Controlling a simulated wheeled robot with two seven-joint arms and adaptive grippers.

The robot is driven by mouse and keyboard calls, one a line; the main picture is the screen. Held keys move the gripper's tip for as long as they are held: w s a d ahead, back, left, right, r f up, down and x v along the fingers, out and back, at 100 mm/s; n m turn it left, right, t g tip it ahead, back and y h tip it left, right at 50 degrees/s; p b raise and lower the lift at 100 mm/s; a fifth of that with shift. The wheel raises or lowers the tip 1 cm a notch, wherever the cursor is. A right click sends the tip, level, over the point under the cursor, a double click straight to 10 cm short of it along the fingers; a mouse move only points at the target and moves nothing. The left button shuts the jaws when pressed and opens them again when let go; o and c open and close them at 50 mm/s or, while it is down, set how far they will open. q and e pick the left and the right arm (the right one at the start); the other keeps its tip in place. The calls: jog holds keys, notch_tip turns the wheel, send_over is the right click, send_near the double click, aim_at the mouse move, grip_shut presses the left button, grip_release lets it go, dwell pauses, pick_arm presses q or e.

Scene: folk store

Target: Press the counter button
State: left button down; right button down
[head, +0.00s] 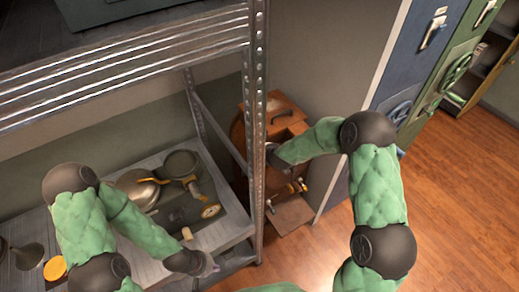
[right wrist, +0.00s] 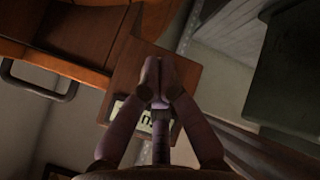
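In the right wrist view, a small brown wooden box (right wrist: 186,75) carries a pale display panel (right wrist: 121,110) with dark characters, partly covered by my fingers. It looks like the counter. My right gripper (right wrist: 158,66) is shut and empty, its fingertips together over the box face. I cannot tell whether they touch it, and no button shows clear of the fingers. In the head view my right gripper (head: 276,160) reaches in beside the shelf post, at brown wooden furniture (head: 285,112). My left gripper (head: 212,267) is low over the shelf's front edge; its finger opening is unclear.
A metal shelf post (head: 256,120) stands just left of my right gripper. Blue and green lockers (head: 405,60) stand at right. The wooden floor (head: 465,190) is clear.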

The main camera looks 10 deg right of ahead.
jog(key=shift+s, duration=0.1)
jog(key=shift+s+d, duration=0.3)
jog(key=shift+s, duration=0.35)
jog(key=shift+s, duration=0.1)
jog(key=shift+s+d+b, duration=0.15)
jog(key=shift+s+d, duration=0.15)
jog(key=shift+s, duration=0.45)
jog(key=shift+s+d+b, duration=0.1)
jog(key=shift+s+d, duration=0.15)
jog(key=shift+s, duration=0.5)
jog(key=shift+s+d+b, duration=0.15)
jog(key=shift+s+d, duration=0.15)
jog(key=shift+s, duration=0.45)
